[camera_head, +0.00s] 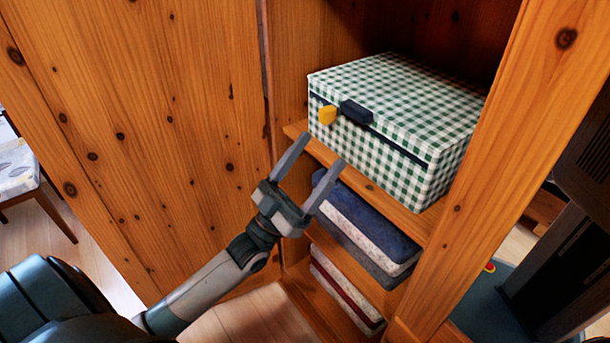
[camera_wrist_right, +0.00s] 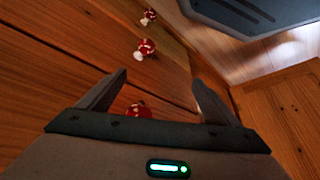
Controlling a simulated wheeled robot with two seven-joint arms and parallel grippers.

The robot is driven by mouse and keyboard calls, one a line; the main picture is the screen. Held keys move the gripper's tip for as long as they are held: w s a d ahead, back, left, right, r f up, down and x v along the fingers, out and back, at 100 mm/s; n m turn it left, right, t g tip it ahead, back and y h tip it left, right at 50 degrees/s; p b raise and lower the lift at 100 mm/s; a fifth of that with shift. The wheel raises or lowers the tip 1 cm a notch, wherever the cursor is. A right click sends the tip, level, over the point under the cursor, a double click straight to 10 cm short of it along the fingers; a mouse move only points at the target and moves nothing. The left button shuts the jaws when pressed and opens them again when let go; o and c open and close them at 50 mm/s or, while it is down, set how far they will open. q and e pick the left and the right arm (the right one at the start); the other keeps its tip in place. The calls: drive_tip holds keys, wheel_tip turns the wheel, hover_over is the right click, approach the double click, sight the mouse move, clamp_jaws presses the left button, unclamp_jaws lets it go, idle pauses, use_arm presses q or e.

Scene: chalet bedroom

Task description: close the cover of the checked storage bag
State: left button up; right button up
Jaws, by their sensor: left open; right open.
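The green-and-white checked storage bag (camera_head: 400,115) stands on a wooden shelf. Its cover (camera_head: 405,85) lies flat over the top, and a dark seam band runs below its front edge. A dark tab (camera_head: 356,112) and a yellow tab (camera_head: 327,115) sit on the front, the yellow one to the left. My left gripper (camera_head: 322,150) is open and empty, in front of and below the bag's lower left front, apart from the tabs. In the right wrist view my right gripper (camera_wrist_right: 159,77) is open and empty; the bag is not in that view.
Folded dark and pale textiles (camera_head: 365,235) lie on the shelf below the bag. A wooden post (camera_head: 500,180) stands right of the bag and a wooden panel (camera_head: 150,120) left. In the right wrist view, red mushroom-shaped knobs (camera_wrist_right: 146,49) stick out of wooden fronts.

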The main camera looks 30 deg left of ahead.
use_arm(q)
drive_tip(key=shift+v, duration=1.7)
use_arm(e)
drive_tip(key=shift+w+a, duration=0.2)
drive_tip(key=shift+w, duration=0.15)
